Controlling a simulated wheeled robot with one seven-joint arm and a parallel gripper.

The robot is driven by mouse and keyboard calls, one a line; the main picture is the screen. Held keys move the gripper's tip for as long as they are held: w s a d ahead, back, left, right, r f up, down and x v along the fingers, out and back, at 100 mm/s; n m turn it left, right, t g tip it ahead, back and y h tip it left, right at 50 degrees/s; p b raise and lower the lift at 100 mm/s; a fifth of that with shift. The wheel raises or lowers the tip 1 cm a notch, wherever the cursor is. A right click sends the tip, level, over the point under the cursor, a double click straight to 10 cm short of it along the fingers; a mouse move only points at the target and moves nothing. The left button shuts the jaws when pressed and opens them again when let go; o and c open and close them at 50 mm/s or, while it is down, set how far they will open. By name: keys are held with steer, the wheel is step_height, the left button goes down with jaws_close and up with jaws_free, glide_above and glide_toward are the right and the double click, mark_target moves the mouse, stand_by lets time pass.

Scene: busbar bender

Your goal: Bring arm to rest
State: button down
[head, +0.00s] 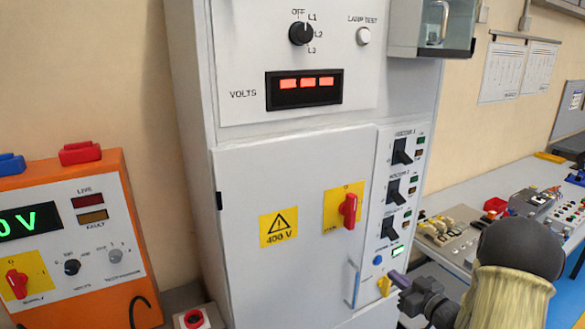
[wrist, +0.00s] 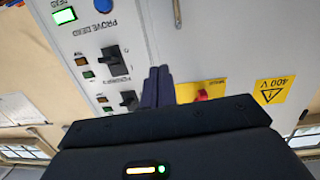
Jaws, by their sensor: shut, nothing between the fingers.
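My gripper (head: 394,276) is at the lower right of the head view, its fingers pointing left at the lower right part of the grey cabinet (head: 275,165). In the wrist view the two dark fingers (wrist: 158,84) lie together with nothing between them. They show in front of the cabinet face, between black switches (wrist: 113,62) and a red rotary handle (wrist: 202,95). I cannot tell whether the fingertips touch the cabinet. My arm reaches in from the lower right of the head view.
An orange test unit (head: 75,240) stands at left. A workbench with parts (head: 455,228) runs behind my arm.

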steer(key=s+a+m+g+h, duration=0.2)
steer(key=s+a+g, duration=0.4)
steer(key=s, duration=0.5)
steer(key=s+a+m+g+h, duration=0.3)
steer(key=s+a+g, duration=0.3)
steer(key=s+a, duration=0.4)
steer(key=shift+s+f+g+h, duration=0.35)
steer(key=shift+s+g+h, duration=0.05)
steer(key=shift+s+h, duration=0.45)
